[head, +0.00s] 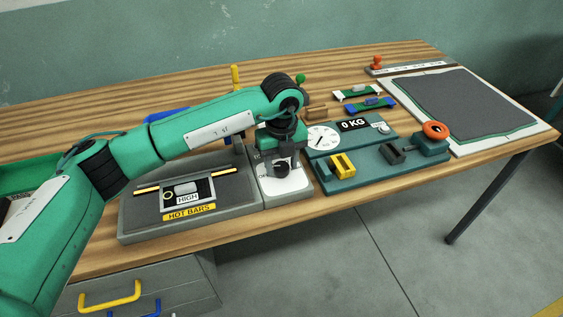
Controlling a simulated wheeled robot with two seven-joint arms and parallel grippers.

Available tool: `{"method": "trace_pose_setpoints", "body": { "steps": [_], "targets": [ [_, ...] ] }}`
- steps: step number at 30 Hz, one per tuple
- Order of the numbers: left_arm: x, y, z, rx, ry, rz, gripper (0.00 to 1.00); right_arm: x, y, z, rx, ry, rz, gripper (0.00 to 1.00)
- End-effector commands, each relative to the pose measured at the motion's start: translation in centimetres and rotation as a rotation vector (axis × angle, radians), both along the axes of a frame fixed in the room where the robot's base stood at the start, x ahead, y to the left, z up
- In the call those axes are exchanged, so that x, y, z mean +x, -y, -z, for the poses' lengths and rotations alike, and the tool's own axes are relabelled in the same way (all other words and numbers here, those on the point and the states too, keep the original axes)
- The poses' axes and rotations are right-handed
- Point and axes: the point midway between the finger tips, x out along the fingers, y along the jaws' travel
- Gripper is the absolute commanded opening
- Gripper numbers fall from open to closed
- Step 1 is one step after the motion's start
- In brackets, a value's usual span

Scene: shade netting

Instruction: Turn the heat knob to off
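The dark round heat knob (282,170) sits on a light panel at the right end of the grey hot-bar unit (140,225). The unit carries a "HOT BARS" label (190,213) and a small display reading "HIGH" (187,197). My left gripper (279,158) points down right over the knob and partly hides it and the panel's markings. Whether its fingers are open or touch the knob cannot be made out. The knob's pointer direction is unclear. My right gripper is not in view.
Right of the knob stands a teal scale (375,183) with a dial, a "0 KG" display, a yellow block and an orange knob. A dark mat (468,105) lies at the far right. Small green and blue clamps (371,105) lie behind. A drawer with a yellow handle (110,294) is below.

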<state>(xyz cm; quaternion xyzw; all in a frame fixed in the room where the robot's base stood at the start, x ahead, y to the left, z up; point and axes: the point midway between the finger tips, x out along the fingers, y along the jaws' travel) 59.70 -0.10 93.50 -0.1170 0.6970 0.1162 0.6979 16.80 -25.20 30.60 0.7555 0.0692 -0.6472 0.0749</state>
Motion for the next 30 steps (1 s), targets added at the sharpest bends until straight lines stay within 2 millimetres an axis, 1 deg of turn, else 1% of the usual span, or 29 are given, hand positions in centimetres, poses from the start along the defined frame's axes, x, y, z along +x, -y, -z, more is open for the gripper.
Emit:
{"method": "trace_pose_setpoints", "body": {
  "steps": [10, 14, 17, 19, 21, 27, 30],
  "targets": [
    [0.0, 0.0, 0.0, 0.001, -0.001, 0.001, 0.57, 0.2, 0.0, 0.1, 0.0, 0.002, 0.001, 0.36],
    [0.1, 0.0, -1.2, 0.001, 0.002, 0.002, 0.57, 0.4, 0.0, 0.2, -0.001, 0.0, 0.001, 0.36],
    [0.0, 0.0, -2.9, 0.0, 0.003, 0.003, 0.57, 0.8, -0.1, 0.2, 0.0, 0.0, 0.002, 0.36],
    [0.0, 0.1, -4.5, -0.001, 0.003, 0.003, 0.57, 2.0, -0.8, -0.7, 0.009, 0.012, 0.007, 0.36],
    [0.0, 0.0, -6.2, -0.001, 0.004, 0.002, 0.57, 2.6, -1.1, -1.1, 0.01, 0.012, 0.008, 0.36],
    [0.0, 0.0, -10.5, 0.0, 0.002, 0.002, 0.57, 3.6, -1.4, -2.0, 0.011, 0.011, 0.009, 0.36],
    [0.0, 0.0, -12.0, 0.001, 0.002, 0.001, 0.57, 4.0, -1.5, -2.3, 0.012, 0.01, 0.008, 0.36]
  ]
}}
